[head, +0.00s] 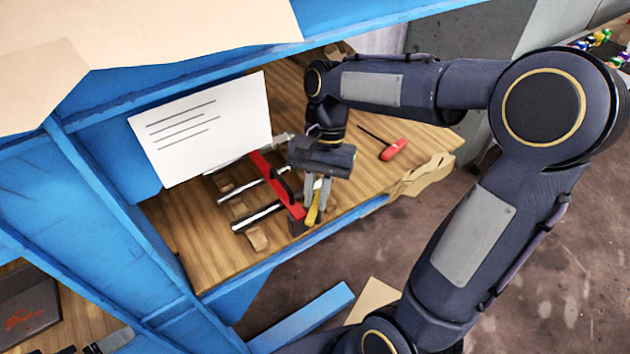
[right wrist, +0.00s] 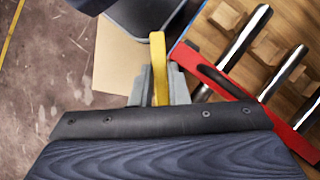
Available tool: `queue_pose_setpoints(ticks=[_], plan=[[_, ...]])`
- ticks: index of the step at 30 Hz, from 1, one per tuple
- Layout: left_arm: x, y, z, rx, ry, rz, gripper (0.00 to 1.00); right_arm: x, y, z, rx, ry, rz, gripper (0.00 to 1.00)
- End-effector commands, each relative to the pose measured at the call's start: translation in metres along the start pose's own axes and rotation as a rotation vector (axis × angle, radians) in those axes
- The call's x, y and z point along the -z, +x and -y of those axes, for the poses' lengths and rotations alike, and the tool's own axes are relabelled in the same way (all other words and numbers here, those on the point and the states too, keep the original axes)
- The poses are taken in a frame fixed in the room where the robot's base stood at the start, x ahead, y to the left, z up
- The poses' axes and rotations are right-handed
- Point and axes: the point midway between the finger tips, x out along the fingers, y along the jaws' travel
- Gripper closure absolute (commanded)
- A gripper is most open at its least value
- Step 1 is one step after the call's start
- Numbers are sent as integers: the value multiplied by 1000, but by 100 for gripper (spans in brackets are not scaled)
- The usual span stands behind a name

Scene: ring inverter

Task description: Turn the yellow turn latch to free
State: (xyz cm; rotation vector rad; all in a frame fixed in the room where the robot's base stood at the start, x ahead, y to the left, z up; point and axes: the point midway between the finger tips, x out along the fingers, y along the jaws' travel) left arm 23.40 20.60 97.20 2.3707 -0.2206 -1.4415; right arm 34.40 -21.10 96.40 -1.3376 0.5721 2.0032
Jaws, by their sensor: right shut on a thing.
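The yellow turn latch (head: 313,209) is at the near end of a red bar (head: 277,184) on the wooden bench. It also shows in the right wrist view (right wrist: 158,62), standing lengthwise between the fingers. My right gripper (head: 318,190) is over the latch from above, and its grey fingers (right wrist: 158,88) are shut on it. The red bar lies across several metal rods (right wrist: 240,42) and has a dark handle (right wrist: 222,80). The latch's pivot is hidden. My left gripper is in neither view.
A red-handled screwdriver (head: 393,150) lies on the bench (head: 418,135) to the right. A white sheet with printed lines (head: 205,128) stands behind the rods. Blue shelf framing (head: 110,190) borders the left. Small wooden blocks (head: 258,239) sit by the rods.

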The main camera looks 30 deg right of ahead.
Motion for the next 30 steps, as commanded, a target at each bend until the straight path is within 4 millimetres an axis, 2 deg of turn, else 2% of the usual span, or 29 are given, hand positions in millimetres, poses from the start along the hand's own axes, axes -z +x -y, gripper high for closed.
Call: queue_pose_setpoints(ticks=[1, 12, 21, 30], plan=[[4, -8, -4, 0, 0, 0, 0, -2, -4, 0, -19, -41, 1, 100], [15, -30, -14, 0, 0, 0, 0, -1, -4, -4, -153, -365, 1, 100], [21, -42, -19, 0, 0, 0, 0, 1, -3, -6, -252, -606, 0, 100], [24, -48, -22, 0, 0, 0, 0, 3, -3, -8, -318, -766, -2, 100]])
